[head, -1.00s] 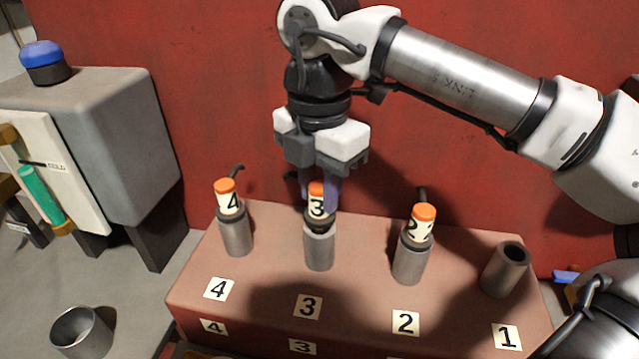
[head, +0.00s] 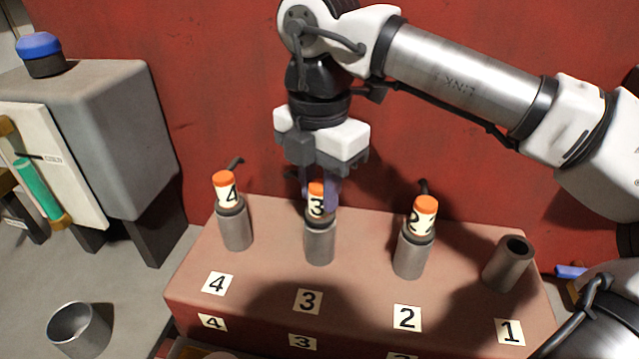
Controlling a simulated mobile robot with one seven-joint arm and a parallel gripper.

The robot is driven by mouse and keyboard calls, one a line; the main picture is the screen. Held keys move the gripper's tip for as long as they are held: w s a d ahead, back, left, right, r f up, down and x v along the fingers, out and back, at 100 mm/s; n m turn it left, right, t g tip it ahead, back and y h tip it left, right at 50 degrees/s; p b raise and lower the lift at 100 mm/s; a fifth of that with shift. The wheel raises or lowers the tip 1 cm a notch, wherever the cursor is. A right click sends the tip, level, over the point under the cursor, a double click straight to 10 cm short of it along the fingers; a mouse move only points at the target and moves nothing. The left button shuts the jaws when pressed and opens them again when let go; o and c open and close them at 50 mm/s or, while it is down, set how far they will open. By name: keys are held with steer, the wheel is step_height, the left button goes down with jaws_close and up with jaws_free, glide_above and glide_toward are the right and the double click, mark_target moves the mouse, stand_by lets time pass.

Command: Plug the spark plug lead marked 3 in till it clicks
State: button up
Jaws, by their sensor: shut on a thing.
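The lead marked 3 (head: 316,204) has an orange cap and a white label with a black 3. It stands upright in the grey tube of position 3 (head: 320,245), with its label just above the tube's rim. My gripper (head: 319,194) points down from above and is shut on this lead, one bluish finger on each side. The fingers hide part of the lead's sides. Whether it is fully seated cannot be told from this view.
Lead 4 (head: 227,190) stands in the tube on the left, and lead 2 (head: 422,216) in the tube on the right. Tube 1 (head: 508,265) is empty. All rise from the reddish block (head: 255,303). A grey cup (head: 78,328) is at the lower left.

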steer(key=shift+f, duration=0.35)
steer(key=o, duration=1.1)
steer(key=shift+c, duration=0.2)
steer(key=shift+r, duration=0.1)
step_height(320, 180, up, 14)
steer(key=shift+f, duration=0.2)
